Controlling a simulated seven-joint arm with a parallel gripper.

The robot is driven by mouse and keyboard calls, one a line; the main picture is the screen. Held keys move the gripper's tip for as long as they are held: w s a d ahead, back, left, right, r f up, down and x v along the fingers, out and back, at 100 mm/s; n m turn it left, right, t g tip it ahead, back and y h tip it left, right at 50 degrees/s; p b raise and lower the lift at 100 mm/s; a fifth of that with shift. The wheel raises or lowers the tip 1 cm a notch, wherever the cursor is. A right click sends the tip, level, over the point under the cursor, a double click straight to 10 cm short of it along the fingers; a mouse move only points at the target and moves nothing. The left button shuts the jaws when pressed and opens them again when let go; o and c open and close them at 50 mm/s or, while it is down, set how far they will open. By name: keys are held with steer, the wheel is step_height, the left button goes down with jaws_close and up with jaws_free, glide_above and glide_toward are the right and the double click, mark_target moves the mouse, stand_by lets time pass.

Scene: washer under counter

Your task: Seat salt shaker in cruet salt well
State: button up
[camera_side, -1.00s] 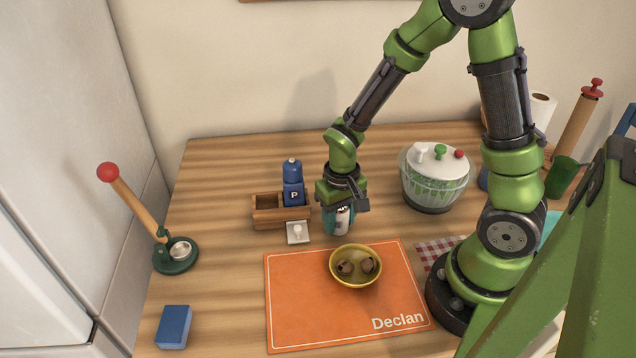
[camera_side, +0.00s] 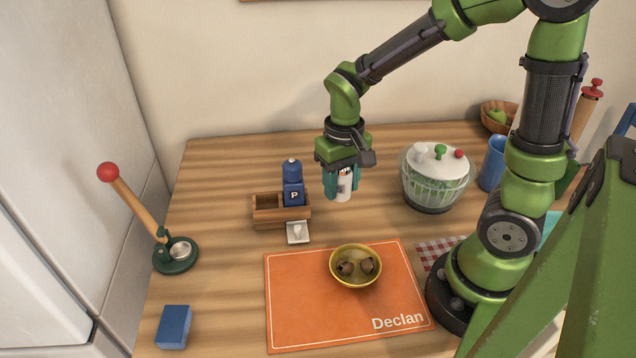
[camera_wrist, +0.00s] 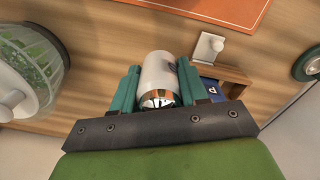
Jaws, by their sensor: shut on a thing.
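The salt shaker (camera_side: 344,188) is white with a dark mark and a shiny top. My gripper (camera_side: 344,182) is shut on it, one teal finger on each side, and holds it upright above the table. In the wrist view the shaker (camera_wrist: 159,80) sits between the teal fingers (camera_wrist: 159,90). The wooden cruet (camera_side: 268,218) stands to the left of the shaker. Its left well (camera_side: 268,202) is empty. A blue pepper bottle marked P (camera_side: 293,187) stands in its right well. The shaker is apart from the cruet, to its right and higher.
A small white square piece with a knob (camera_side: 298,232) lies before the cruet. A yellow bowl (camera_side: 356,283) stands on the orange mat (camera_side: 300,320). A salad spinner (camera_side: 436,190) stands right of my gripper. A green-based press (camera_side: 176,262) stands left.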

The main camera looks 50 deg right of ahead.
steer(key=shift+w+r+n, duration=0.15)
steer(key=shift+r+n, duration=0.2)
steer(key=shift+n, duration=0.05)
steer(key=w+r+n, duration=0.4)
steer(key=w+r, duration=0.2)
steer(key=r, duration=0.1)
glide_above(336, 220)
step_height(336, 220, down, 8)
steer(key=f, duration=0.1)
step_height(336, 220, down, 5)
steer(key=shift+s+r, duration=0.1)
steer(key=shift+r, duration=0.1)
steer(key=shift+f, duration=1.95)
steer(key=o, duration=1.2)
steer(key=shift+f, duration=0.1)
